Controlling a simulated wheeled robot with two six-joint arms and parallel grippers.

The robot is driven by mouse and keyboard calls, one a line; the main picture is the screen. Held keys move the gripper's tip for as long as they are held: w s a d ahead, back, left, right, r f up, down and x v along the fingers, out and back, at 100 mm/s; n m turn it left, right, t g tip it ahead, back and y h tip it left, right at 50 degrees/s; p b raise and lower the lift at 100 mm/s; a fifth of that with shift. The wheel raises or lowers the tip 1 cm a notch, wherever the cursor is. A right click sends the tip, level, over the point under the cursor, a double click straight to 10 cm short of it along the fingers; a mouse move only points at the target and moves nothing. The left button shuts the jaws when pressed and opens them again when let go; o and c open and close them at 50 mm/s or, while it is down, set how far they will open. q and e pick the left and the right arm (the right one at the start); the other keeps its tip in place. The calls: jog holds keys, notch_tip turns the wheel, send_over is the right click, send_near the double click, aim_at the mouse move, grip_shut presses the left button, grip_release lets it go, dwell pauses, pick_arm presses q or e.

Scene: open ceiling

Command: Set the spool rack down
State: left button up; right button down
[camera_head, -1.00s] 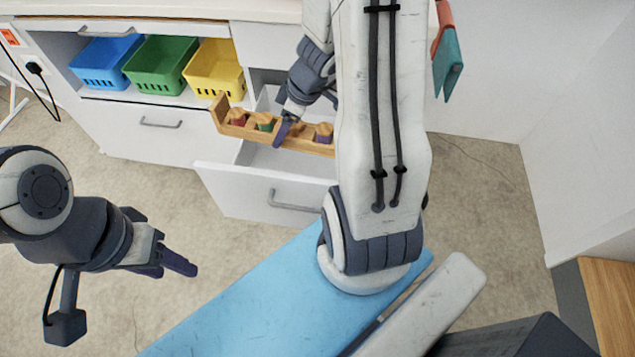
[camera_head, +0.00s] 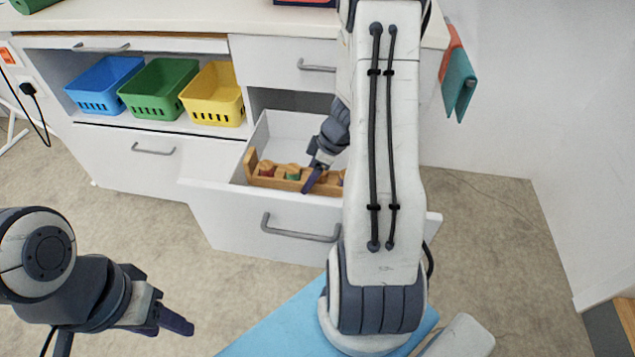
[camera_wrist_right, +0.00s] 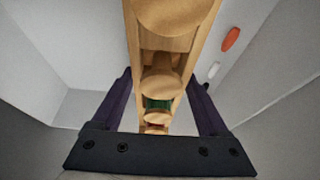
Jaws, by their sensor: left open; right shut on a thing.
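The wooden spool rack (camera_head: 298,186) holds several coloured spools and is in the open white drawer (camera_head: 225,200), near its front wall. Its right end is hidden behind my right arm. My right gripper (camera_head: 316,178) is shut on the rack. In the right wrist view the rack (camera_wrist_right: 190,45) runs lengthwise between the two dark fingers of the right gripper (camera_wrist_right: 163,100), with a green spool (camera_wrist_right: 158,104) showing. I cannot tell whether the rack touches the drawer floor. My left gripper (camera_head: 172,322) is open and empty at the lower left, away from the drawer.
Blue (camera_head: 105,84), green (camera_head: 158,88) and yellow (camera_head: 213,92) baskets stand on the shelf left of the drawer. An orange item (camera_wrist_right: 231,38) and a white item (camera_wrist_right: 214,70) show beside the rack in the wrist view. Teal and orange cloths (camera_head: 457,80) hang at the right.

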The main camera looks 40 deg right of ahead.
jog(key=w+d+f, duration=0.1)
jog(key=d+f, duration=0.1)
jog(key=d, duration=0.1)
jog(key=w+d+f, duration=0.1)
jog(key=shift+w+d, duration=0.25)
jog(key=shift+w, duration=0.1)
jog(key=shift+f+b, duration=0.5)
jog(key=shift+f, duration=1.6)
jog(key=shift+f, duration=0.15)
grip_release()
jog(key=shift+d+r, duration=0.1)
jog(key=shift+r, duration=0.35)
jog(key=p+v, duration=0.3)
jog(key=v, duration=0.8)
jog(key=shift+s+r, duration=0.15)
